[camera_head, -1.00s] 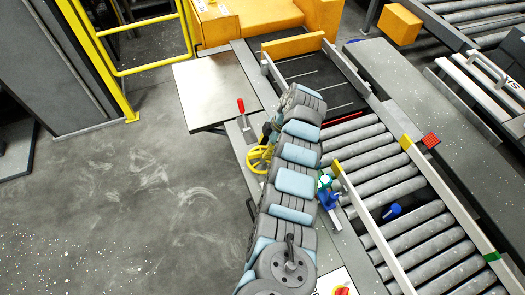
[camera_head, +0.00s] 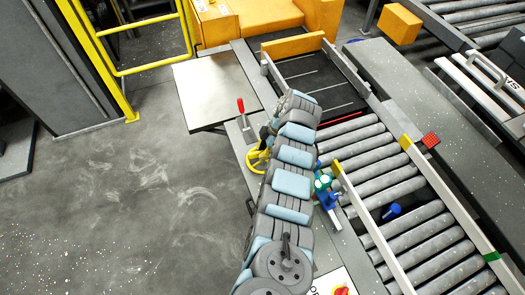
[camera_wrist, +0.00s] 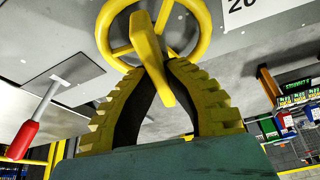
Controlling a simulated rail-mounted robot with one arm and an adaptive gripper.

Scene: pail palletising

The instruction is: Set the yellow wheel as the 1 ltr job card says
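The yellow wheel (camera_head: 257,161) shows in the head view at the left edge of the conveyor frame, partly behind my arm. In the wrist view the wheel (camera_wrist: 205,25) fills the top middle, with its rim, spokes and a yellow bar pointing toward the camera. My gripper (camera_wrist: 157,72) has yellow ribbed fingers with dark inner faces. They lean together at the tips with the bar between them, and look shut on it. In the head view the fingers are mostly hidden by my arm. A white plate (camera_wrist: 243,10) beside the wheel reads "20", cut off by the picture edge. No job card is readable.
A red-handled lever (camera_head: 241,106) stands close beyond the wheel; its red grip (camera_wrist: 23,138) shows at left in the wrist view. A blue-and-green fitting (camera_head: 326,192) sits right of my arm, beside the rollers (camera_head: 375,170). A flat metal table (camera_head: 215,88) lies beyond. Floor at left is clear.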

